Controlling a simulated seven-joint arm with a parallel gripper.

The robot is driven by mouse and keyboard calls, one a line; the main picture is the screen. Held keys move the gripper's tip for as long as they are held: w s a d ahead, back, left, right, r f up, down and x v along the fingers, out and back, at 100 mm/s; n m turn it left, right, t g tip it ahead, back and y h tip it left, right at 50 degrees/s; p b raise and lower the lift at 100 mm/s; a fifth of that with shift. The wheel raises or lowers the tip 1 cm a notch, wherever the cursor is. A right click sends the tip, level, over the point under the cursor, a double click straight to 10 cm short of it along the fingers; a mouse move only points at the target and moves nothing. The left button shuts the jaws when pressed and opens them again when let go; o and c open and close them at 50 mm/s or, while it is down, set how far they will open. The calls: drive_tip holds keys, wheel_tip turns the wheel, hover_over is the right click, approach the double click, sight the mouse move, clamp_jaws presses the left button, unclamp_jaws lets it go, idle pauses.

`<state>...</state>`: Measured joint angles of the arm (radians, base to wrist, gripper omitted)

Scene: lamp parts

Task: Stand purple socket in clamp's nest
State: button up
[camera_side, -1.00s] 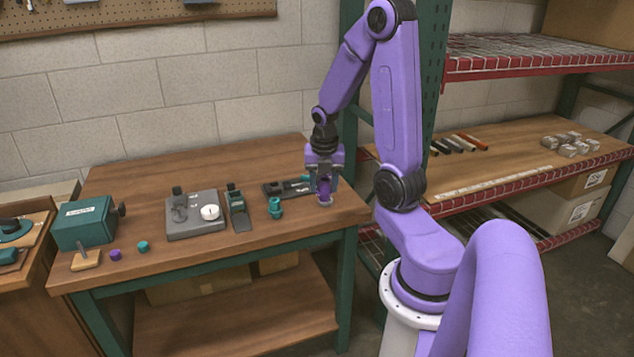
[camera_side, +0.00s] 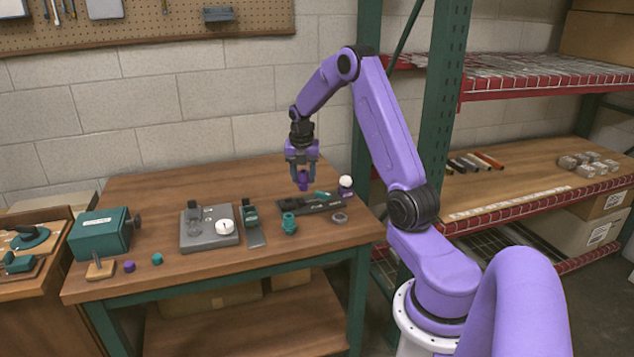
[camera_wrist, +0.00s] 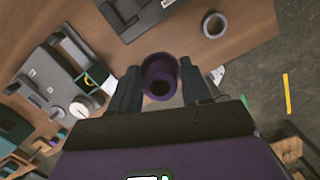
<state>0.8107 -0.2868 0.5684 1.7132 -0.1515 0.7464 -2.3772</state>
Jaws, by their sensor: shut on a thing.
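The purple socket (camera_side: 302,184) is held between the fingers of my gripper (camera_side: 302,176), in the air above the rear right part of the table. In the wrist view the socket (camera_wrist: 159,70) is a purple cylinder with a dark opening, with a finger on each side. A dark long fixture (camera_side: 322,205) with a teal piece on it lies below and in front of the gripper. A dark base with a teal upright (camera_side: 250,214) stands farther left. I cannot tell for sure which of these is the clamp, and no nest is clearly visible.
A grey ring (camera_side: 340,217) lies near the right edge. A teal socket (camera_side: 289,223) stands left of it. A white ball on a purple base (camera_side: 346,183) stands at the right. A grey plate (camera_side: 196,241) carries a white disc. The rear middle of the table is clear.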

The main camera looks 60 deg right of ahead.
drive_tip(key=shift+w+d+f, duration=0.9)
drive_tip(key=shift+w+f, duration=0.45)
drive_tip(key=shift+f, duration=0.05)
drive_tip(key=shift+w+d+f, duration=0.9)
drive_tip(key=shift+w+f, duration=0.5)
drive_tip(key=shift+w+d+f, duration=0.9)
drive_tip(key=shift+w+f, duration=0.45)
drive_tip(key=shift+f, duration=0.05)
drive_tip(key=shift+f, duration=1.45)
drive_tip(key=o, duration=1.2)
